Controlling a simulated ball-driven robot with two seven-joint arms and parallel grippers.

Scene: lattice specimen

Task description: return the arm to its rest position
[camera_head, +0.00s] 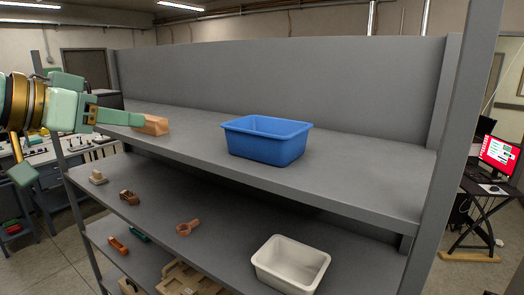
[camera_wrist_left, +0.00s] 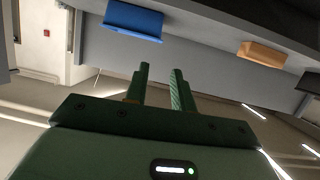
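My left gripper (camera_head: 140,118) comes in from the left in the head view, above the left end of the upper shelf. Its two fingers (camera_wrist_left: 161,75) show in the wrist view with a gap between them and nothing in it. In the head view the fingertips overlap a wooden block (camera_head: 155,126) on the upper shelf. The wrist view shows this block (camera_wrist_left: 262,53) off to the right, apart from the fingers. My right arm and gripper are not in view.
A blue bin (camera_head: 266,143) stands on the upper grey shelf (camera_head: 345,180); it also shows in the wrist view (camera_wrist_left: 133,20). The lower shelf holds a white bin (camera_head: 290,266), a reddish ring-ended part (camera_head: 187,228) and other small parts. A shelf post (camera_head: 455,150) rises at the right.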

